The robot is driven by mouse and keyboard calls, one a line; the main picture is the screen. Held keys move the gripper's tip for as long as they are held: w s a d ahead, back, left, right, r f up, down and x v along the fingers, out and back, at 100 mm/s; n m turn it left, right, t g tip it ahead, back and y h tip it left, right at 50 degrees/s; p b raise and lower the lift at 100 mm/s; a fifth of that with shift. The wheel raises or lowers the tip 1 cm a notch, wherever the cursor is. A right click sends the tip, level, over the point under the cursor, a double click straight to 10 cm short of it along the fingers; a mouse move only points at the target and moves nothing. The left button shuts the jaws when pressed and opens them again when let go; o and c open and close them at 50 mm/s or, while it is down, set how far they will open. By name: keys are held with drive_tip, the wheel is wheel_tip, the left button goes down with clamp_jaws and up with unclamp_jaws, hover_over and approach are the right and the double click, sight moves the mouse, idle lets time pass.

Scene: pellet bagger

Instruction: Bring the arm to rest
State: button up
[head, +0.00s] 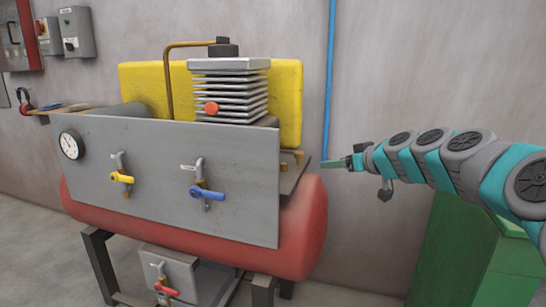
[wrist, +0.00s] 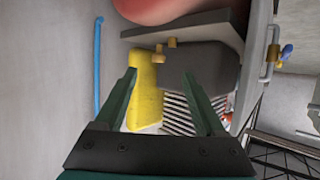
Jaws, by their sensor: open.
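My gripper (head: 338,164) reaches in from the right of the head view, its arm stretched out level and pointing left. It is beside the right end of the compressor (head: 309,228), near the wall. In the wrist view my gripper (wrist: 168,92) shows two dark green fingers spread apart with nothing between them. Beyond the fingers are the compressor's yellow guard (wrist: 145,90) and its finned block (wrist: 178,112). I cannot tell the exact gap between the fingertips and the compressor.
A grey panel (head: 150,190) on the compressor's front carries a gauge (head: 71,145), a yellow-handled valve (head: 122,178) and a blue-handled valve (head: 207,193). A red-handled valve (head: 165,289) sits below. A blue pipe (head: 329,75) runs down the wall. A green cabinet (head: 450,250) stands under my arm.

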drive_tip(key=s+a+f+g, duration=0.2)
drive_tip(key=s+a+f, duration=0.2)
drive_tip(key=s, duration=0.3)
drive_tip(key=s+a+f+g, duration=0.3)
drive_tip(key=s+f, duration=0.1)
drive_tip(key=s, duration=0.4)
drive_tip(key=s+a+f+g, duration=0.2)
drive_tip(key=s+a+f, duration=0.2)
drive_tip(key=s, duration=0.3)
drive_tip(key=s+d+f+m+g+h, duration=0.1)
drive_tip(key=s+d+f+g+h, duration=0.1)
drive_tip(key=s, duration=0.7)
drive_tip(key=s+d+f+m+g+h, duration=0.2)
drive_tip(key=s+d+f, duration=0.2)
drive_tip(key=s, duration=0.5)
drive_tip(key=s+d+f+m+g+h, duration=0.2)
drive_tip(key=s+f, duration=0.3)
drive_tip(key=s, duration=0.4)
drive_tip(key=shift+s+d+f+g, duration=0.35)
drive_tip(key=shift+d+g, duration=0.15)
drive_tip(key=shift+d, duration=0.05)
